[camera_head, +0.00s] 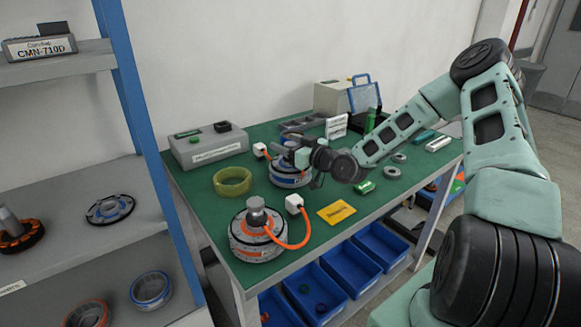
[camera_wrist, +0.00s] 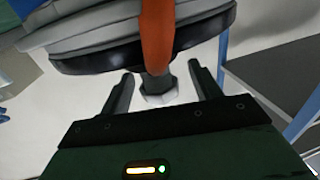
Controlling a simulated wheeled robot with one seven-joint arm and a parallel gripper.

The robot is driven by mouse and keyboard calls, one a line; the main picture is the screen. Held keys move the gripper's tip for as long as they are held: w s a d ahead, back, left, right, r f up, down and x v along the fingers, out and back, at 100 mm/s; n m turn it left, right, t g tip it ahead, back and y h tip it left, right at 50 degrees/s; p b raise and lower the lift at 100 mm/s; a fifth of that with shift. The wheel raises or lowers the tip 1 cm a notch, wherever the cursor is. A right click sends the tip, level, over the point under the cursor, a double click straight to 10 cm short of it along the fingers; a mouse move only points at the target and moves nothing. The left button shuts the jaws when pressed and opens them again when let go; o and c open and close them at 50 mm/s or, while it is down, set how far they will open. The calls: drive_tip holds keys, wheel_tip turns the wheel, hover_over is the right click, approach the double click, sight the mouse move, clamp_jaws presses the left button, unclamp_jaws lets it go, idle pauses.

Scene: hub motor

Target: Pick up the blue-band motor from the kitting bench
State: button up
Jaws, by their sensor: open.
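The blue-band motor (camera_head: 290,181) stands on the green-topped kitting bench (camera_head: 205,205), near its middle, with an orange cable running to a white connector. My gripper (camera_head: 297,158) is at the top of this motor, reaching in from the right and partly hiding it. In the wrist view the motor (camera_wrist: 130,45) fills the top, its orange cable crossing in front. A metal shaft end with a hexagonal tip shows between the fingers of my gripper (camera_wrist: 160,78). The fingers are open, one on each side of the shaft, with gaps visible. Contact is not visible.
An orange-band motor (camera_head: 258,240) with its own cable and connector stands at the front left of the bench. A yellow-green ring (camera_head: 232,181), a yellow card (camera_head: 337,212) and a grey box (camera_head: 208,145) lie around. Blue bins (camera_head: 345,265) sit below; a shelf (camera_head: 75,240) stands left.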

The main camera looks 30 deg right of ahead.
drive_tip(key=shift+w+a, duration=0.1)
drive_tip(key=shift+w, duration=0.3)
drive_tip(key=shift+c, duration=0.3)
clamp_jaws()
drive_tip(key=shift+r, duration=0.15)
